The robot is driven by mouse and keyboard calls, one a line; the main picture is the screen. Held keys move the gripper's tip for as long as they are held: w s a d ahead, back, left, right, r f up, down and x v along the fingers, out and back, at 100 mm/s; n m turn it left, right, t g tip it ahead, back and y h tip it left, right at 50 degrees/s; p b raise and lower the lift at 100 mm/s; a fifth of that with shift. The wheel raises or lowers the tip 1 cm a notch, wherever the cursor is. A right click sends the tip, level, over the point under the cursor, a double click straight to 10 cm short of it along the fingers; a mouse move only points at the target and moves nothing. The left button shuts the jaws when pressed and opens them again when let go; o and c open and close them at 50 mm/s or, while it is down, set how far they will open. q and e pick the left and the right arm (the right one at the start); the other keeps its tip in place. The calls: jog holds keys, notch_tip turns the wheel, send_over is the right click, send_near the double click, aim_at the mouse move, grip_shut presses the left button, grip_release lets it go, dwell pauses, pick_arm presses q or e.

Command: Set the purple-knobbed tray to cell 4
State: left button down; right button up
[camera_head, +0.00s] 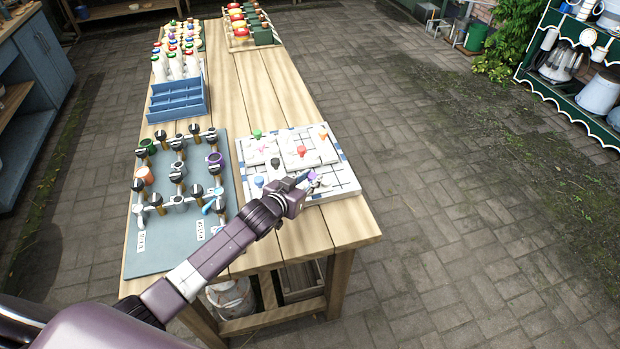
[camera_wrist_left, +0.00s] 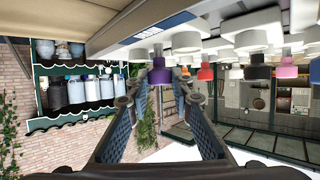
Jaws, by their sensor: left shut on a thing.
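The white puzzle board (camera_head: 348,187) lies near the table's front right end. It holds several white trays with coloured knobs. The purple knob (camera_head: 313,175) is near the board's front right part; its white base is largely hidden by my gripper. My left gripper (camera_head: 309,180) reaches over the board from the front left and is shut on the purple knob. In the left wrist view the purple knob (camera_wrist_left: 158,72) shows between the two fingertips. Cell numbers cannot be read. My right gripper is not in view.
Red (camera_head: 301,151), green (camera_head: 257,134), orange (camera_head: 323,134), black (camera_head: 275,162) and blue (camera_head: 259,181) knobs stand around on the board. A grey-blue rack mat (camera_head: 170,240) with several upright tools lies to the left. A blue crate (camera_head: 178,108) stands behind. The table's middle is bare.

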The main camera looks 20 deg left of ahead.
aim_at(331, 185)
pick_arm(q)
jog(key=w+d, duration=0.1)
jog(key=w+d+b, duration=0.1)
jog(key=d, duration=0.1)
jog(key=w+d, duration=0.1)
jog(key=d, duration=0.1)
jog(key=shift+w+d+b, duration=0.1)
jog(key=shift+w+b, duration=0.15)
jog(key=shift+b, duration=0.05)
jog(key=shift+d, duration=0.1)
jog(key=shift+r, duration=0.1)
jog(key=c, duration=2)
grip_release()
jog(key=o, duration=0.3)
jog(key=shift+w+d, duration=0.1)
